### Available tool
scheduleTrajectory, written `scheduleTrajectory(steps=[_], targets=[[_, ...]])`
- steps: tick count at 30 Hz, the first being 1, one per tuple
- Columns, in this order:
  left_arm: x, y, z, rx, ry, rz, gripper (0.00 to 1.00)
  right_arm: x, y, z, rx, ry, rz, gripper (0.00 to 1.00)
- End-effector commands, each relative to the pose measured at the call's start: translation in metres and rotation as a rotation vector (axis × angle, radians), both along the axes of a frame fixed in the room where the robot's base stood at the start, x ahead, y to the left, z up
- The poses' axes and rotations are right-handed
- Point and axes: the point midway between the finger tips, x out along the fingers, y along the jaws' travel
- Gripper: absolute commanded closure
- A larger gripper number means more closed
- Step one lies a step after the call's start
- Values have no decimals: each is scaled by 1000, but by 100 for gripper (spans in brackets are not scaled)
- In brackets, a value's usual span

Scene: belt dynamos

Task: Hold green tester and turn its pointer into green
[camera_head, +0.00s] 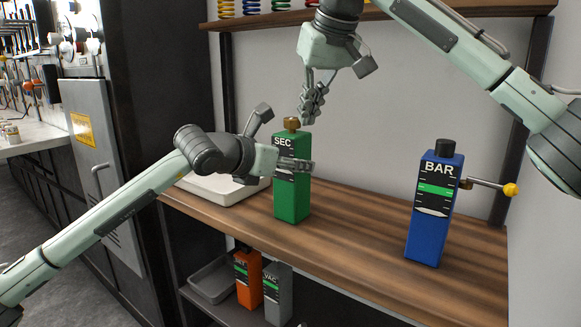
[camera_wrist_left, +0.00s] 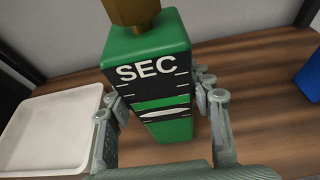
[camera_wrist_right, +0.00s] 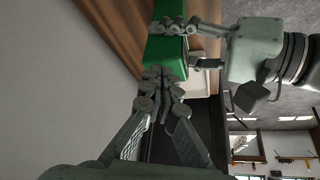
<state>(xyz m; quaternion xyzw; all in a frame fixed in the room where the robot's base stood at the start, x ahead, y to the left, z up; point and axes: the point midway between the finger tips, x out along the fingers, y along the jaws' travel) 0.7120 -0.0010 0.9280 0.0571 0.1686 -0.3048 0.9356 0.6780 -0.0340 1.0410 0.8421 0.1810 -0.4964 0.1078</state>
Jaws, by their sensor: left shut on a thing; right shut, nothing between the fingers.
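The green tester (camera_head: 291,200), marked SEC, stands upright on the wooden shelf. My left gripper (camera_head: 296,164) is shut around its upper body. In the left wrist view the fingers flank the tester (camera_wrist_left: 168,130) on both sides. Its dial shows a green band (camera_wrist_left: 163,102) and a pale pointer-like mark (camera_wrist_left: 163,115) just below it. A brass knob (camera_head: 291,124) tops the tester; it also shows in the left wrist view (camera_wrist_left: 130,12). My right gripper (camera_head: 309,116) is shut and empty, its fingertips pointing down just above and beside the knob. Whether they touch it I cannot tell.
A blue tester (camera_head: 428,222) marked BAR, with a yellow-tipped side lever (camera_head: 511,189), stands to the right. A white tray (camera_head: 222,190) lies behind left. An orange tester (camera_head: 248,280) and a grey tester (camera_head: 278,296) stand below. The wood between green and blue is clear.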

Motion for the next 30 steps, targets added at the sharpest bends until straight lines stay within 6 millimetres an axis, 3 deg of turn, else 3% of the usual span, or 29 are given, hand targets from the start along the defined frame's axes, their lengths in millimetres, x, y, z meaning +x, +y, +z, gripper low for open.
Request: scheduleTrajectory(steps=[1, 30], targets=[[1, 5, -26, 27, 44, 12, 100, 0, 0, -1, 0, 0, 0, 100], [1, 5, -26, 27, 44, 12, 100, 6, 8, -1, 1, 0, 0, 100]])
